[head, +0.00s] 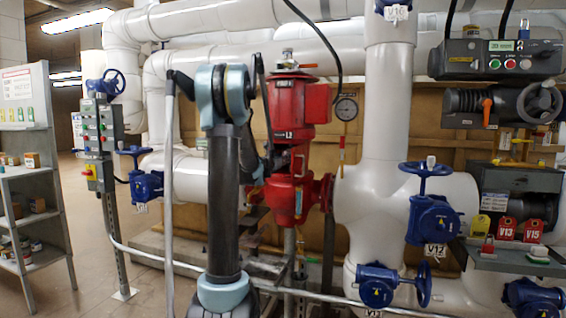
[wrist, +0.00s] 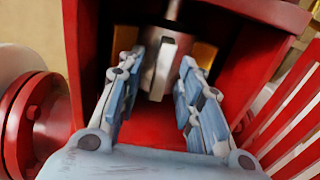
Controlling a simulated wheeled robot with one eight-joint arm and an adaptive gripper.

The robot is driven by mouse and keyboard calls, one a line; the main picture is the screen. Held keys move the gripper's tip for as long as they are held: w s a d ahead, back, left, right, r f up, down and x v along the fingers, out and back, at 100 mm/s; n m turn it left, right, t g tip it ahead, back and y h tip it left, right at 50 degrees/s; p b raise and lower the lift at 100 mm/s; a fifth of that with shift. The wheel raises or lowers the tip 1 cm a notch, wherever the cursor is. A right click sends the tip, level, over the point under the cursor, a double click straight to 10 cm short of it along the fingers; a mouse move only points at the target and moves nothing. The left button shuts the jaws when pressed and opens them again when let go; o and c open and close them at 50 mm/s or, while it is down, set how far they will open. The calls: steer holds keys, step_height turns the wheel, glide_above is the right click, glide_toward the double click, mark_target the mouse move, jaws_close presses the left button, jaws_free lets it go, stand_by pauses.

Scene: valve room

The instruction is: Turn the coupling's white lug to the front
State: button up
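The red pump (head: 298,105) marked L2 stands mid-picture in the head view, with an opening in its lower housing. In the wrist view a grey metal coupling (wrist: 158,72) hangs on a vertical shaft (wrist: 173,9) inside the red housing. A paler upright face on the coupling may be the white lug; I cannot tell for sure. My gripper (wrist: 163,60) points into the opening, its two blue-grey fingers apart on either side of the coupling, with gaps showing. In the head view my own arm hides most of the gripper and the coupling.
The red housing walls (wrist: 92,70) stand close on both sides of my fingers. A red flange (wrist: 38,125) is at left and a red slatted guard (wrist: 292,125) at right. White pipes (head: 385,130) and a blue valve wheel (head: 427,168) stand right of the pump.

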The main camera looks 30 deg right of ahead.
steer(key=shift+w+d, duration=0.25)
steer(key=shift+d, duration=0.2)
jaws_close()
